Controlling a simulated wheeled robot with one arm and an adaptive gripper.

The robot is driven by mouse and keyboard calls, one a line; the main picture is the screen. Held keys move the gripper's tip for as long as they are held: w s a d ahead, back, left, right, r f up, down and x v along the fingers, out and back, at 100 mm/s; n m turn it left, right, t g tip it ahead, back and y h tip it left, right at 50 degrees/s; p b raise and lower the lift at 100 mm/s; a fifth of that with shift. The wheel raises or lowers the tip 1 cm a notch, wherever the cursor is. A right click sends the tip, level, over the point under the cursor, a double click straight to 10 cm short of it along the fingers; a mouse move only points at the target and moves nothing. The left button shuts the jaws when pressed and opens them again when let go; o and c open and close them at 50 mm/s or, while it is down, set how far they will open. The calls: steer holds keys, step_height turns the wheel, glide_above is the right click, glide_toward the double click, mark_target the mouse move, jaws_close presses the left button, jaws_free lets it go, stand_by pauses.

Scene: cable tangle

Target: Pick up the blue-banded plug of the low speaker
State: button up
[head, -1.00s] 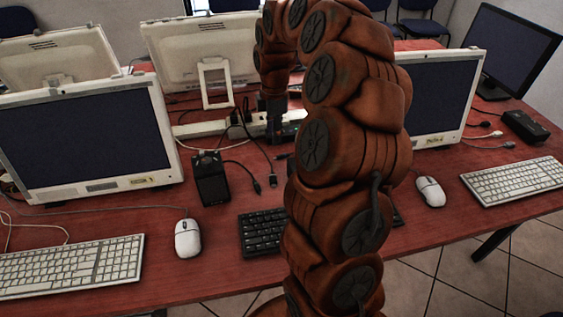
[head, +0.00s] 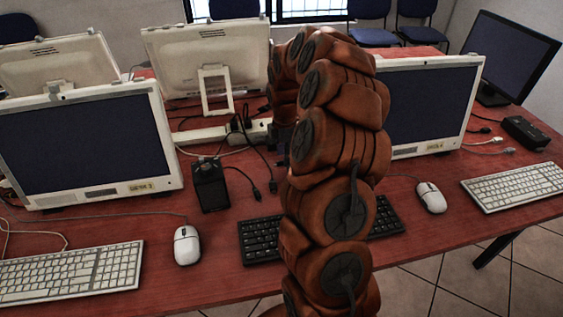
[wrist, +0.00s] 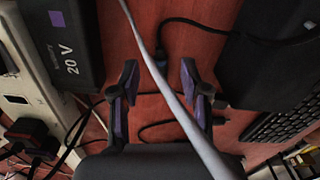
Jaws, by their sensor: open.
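A lower black box (head: 526,132) lies at the far right; I cannot tell which is the low speaker. My gripper (wrist: 158,82) is open in the wrist view, its purple-padded fingers apart above the red table. A grey cable (wrist: 172,90) passes across the gap, not visibly gripped. In the head view my arm mostly hides the gripper.
In the wrist view, a black box marked "20 V" (wrist: 70,40) lies left and a black keyboard (wrist: 285,120) right. Dark cables (wrist: 185,22) lie around the fingers. The head view shows monitors (head: 85,145), a white power strip (head: 200,135) and mice (head: 187,245).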

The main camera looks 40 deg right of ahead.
steer(key=shift+f, duration=0.8)
steer(key=c, duration=0.9)
steer(key=shift+o, duration=0.2)
steer(key=shift+r, duration=0.1)
step_height(320, 180, up, 10)
steer(key=shift+b, duration=0.45)
steer(key=shift+o, duration=0.8)
jaws_close()
steer(key=shift+a, duration=0.15)
steer(key=s+a+f+p, duration=0.1)
steer(key=s+a, duration=0.3)
steer(key=a, duration=0.7)
steer(key=shift+a+f+m+p, duration=0.25)
steer(key=shift+a+m+p, duration=0.05)
steer(key=shift+a, duration=0.05)
